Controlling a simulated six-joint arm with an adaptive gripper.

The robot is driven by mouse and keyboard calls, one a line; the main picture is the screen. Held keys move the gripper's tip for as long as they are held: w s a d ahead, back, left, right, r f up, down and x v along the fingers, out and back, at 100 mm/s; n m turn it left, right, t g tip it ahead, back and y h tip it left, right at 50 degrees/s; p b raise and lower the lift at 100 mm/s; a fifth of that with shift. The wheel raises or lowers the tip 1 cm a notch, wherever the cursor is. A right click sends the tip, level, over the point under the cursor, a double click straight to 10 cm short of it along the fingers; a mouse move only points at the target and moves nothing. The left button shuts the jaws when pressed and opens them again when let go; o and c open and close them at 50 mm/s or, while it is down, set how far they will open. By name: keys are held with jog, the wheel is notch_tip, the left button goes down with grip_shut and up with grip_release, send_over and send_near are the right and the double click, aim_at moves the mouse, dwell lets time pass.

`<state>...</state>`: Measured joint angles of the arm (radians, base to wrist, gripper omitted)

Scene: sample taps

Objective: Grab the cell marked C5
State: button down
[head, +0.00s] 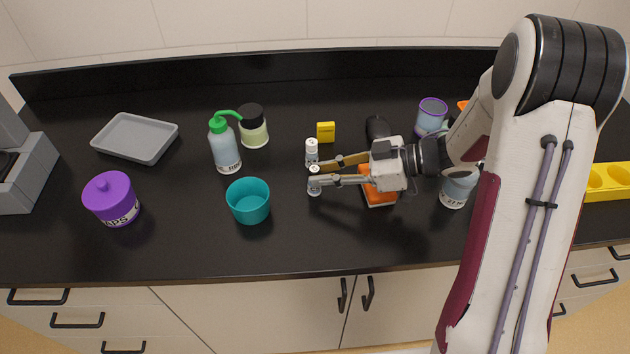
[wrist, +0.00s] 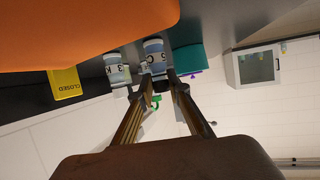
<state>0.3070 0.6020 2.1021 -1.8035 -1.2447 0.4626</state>
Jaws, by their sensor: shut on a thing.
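Two small cells with white and grey-blue bands stand on the black bench in the head view. My gripper (head: 313,175) reaches in from the right, low over the bench, and is shut on the front cell (head: 314,187). In the wrist view, turned upside down, the tips of my gripper (wrist: 159,77) meet at this front cell (wrist: 153,50); its label seems to carry a C, but the rest is unclear. The other cell (head: 312,147) stands just behind, apart from the held one. In the wrist view it is at left (wrist: 117,68), with a different, hardly readable label.
A teal cup (head: 248,204) stands left of the cells. A wash bottle (head: 225,152) and a black-lidded jar (head: 253,130) stand behind it. A yellow CLOSED block (head: 326,131) is behind the cells. An orange-topped item (head: 380,197) lies under my gripper. The bench in front is clear.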

jog(key=shift+r, duration=0.1)
notch_tip(320, 180, up, 10)
dwell(0.9)
dwell(0.4)
